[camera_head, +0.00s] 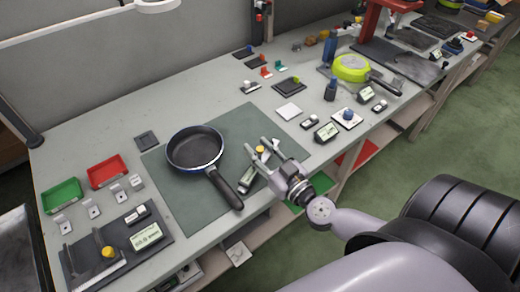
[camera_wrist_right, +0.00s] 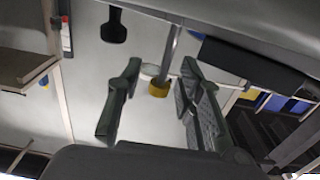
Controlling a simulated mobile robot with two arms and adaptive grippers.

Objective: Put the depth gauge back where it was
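The depth gauge (camera_head: 248,180) appears to be the device with a pale display and a yellow knob (camera_head: 260,149) at the right part of the green mat (camera_head: 190,205). My right gripper (camera_head: 262,141) is over it with the fingers spread. In the right wrist view the yellow knob (camera_wrist_right: 158,88) and a metal rod (camera_wrist_right: 171,50) show between the two open fingers (camera_wrist_right: 157,95), with gaps at the sides. The gripper hides part of the gauge, and I cannot tell whether it touches. My left gripper is not in view.
A frying pan (camera_head: 195,148) lies on the mat, its handle toward the gauge. A dark board (camera_head: 80,270) with measuring devices is at front left, near the green (camera_head: 62,195) and red (camera_head: 108,171) trays. Gauges and a green pan (camera_head: 350,67) stand farther right.

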